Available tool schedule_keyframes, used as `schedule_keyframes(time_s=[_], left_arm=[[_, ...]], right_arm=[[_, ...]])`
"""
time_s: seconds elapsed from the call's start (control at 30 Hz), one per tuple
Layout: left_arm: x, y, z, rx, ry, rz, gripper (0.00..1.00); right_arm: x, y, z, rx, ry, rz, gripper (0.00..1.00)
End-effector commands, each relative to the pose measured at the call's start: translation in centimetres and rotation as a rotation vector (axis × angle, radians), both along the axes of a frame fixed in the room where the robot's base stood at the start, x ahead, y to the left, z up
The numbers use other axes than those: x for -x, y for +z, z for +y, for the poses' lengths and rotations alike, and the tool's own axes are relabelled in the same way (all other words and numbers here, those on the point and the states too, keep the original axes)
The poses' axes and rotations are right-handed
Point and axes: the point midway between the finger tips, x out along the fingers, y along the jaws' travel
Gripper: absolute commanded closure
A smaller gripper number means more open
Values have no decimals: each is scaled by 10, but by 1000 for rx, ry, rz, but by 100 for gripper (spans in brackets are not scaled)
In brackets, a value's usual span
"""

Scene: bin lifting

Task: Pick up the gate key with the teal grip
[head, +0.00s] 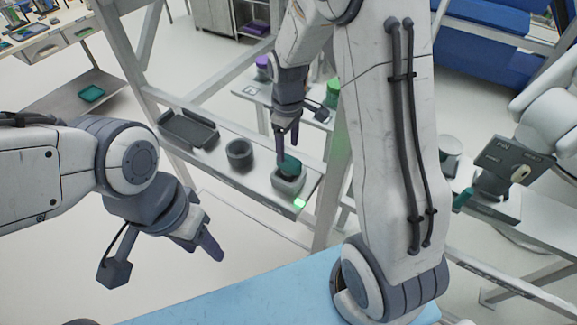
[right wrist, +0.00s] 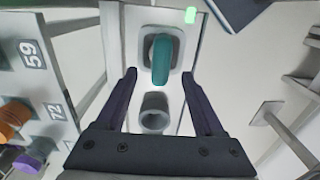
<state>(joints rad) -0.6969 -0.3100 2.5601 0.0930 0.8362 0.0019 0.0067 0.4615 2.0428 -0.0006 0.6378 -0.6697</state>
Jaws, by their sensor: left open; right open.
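In the right wrist view the teal grip (right wrist: 161,60) appears in line with the gap between my fingers. My right gripper (head: 286,147) is open, pointing down just above the grip; I cannot tell whether a finger touches it. The key's lower part is hidden in the holder. My left gripper (head: 208,243) is open and empty, low at the left, away from the shelf.
A dark cup (head: 239,153) and a dark tray (head: 188,131) share the shelf (head: 262,188), left of the holder. A green light (head: 300,204) glows on its front edge. A frame post stands right of the shelf. A blue surface (head: 270,297) lies in front.

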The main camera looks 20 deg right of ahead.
Motion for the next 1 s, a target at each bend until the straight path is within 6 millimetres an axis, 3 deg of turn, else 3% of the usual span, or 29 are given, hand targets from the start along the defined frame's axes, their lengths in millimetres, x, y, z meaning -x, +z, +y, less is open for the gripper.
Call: schedule_keyframes(time_s=[0.17,0.43,0.73,0.77,0.9,0.93,1.0], left_arm=[[0,8,0,0,0,0,50],[0,21,0,0,1,0,50],[0,21,0,0,1,0,50],[0,21,0,0,1,0,50],[0,21,0,0,1,0,50],[0,21,0,0,1,0,50],[0,21,0,0,1,0,50]], right_arm=[[2,-13,0,-1,-1,4,30],[4,-50,-1,0,-1,3,30],[4,-56,-1,-1,-1,-1,30],[4,-56,-1,-1,-1,-1,38],[4,-56,-1,-1,-1,-1,91],[4,-56,-1,-1,-1,-1,100],[4,-56,-1,-1,-1,-1,100]])
